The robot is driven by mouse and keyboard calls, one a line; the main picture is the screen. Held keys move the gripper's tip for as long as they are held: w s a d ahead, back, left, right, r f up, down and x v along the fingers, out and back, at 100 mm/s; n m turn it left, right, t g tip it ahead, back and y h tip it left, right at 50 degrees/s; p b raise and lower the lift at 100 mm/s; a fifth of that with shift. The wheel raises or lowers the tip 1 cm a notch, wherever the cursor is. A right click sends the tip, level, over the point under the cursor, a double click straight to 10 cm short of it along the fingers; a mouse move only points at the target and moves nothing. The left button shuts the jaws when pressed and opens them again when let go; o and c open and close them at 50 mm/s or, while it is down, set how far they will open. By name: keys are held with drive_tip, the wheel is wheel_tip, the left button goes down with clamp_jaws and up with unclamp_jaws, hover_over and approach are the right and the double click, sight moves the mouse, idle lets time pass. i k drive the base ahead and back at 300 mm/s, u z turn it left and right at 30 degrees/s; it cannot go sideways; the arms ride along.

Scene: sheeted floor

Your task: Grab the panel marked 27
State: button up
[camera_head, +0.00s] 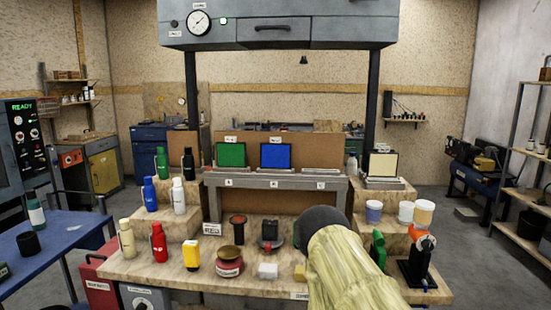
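A green panel (231,154) and a blue panel (275,156) stand upright side by side on the grey rack (290,180) at the back of the stepped bench. A cream panel (383,165) stands on a raised block to their right. Small white tags sit above the panels, but their print is too small to read, so I cannot tell which one is marked 27. My arm, pale yellow with a dark rounded end, rises at the lower middle right, in front of the bench and well short of the panels. My gripper's fingers do not show.
Several bottles (157,243) stand on the bench's left steps. White cups (406,211) and an orange-and-black device (423,250) are on the right. A red jar (229,262) stands at the front. A grey overhead cabinet (277,28) hangs above; the space below it is open.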

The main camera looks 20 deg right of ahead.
sight(274, 154)
drive_tip(key=u, duration=1.7)
drive_tip(key=i, duration=1.3)
drive_tip(key=z, duration=2.05)
